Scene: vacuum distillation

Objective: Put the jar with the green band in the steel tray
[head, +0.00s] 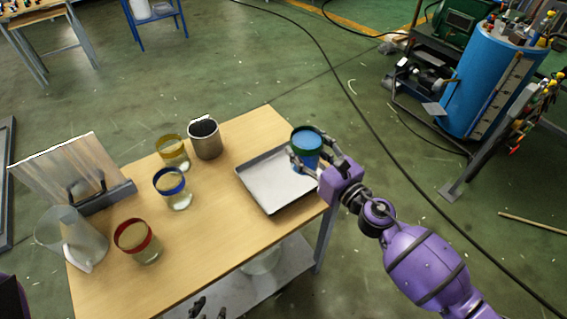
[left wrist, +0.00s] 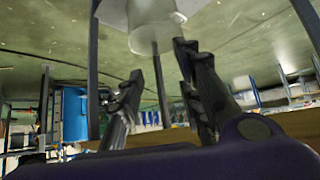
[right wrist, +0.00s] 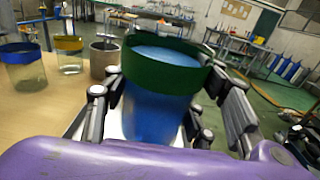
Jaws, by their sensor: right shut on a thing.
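The jar with the green band (head: 306,148) holds something blue and is upright over the right part of the steel tray (head: 264,198). My right gripper (head: 318,166) is shut around this jar, which also fills the middle of the right wrist view (right wrist: 158,95). I cannot tell whether the jar's base touches the tray floor. The tray is otherwise empty. My left gripper (left wrist: 150,85) shows its two fingers apart with nothing between them, low beside the table's underside; in the head view only dark fingertips show at the bottom (head: 205,310).
On the table stand jars with a yellow band (head: 172,152), blue band (head: 172,187) and red band (head: 137,240), a grey cup (head: 205,139), a clear container (head: 72,240) and a striped panel on a stand (head: 75,168). Bare wood (head: 215,235) lies left of the tray.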

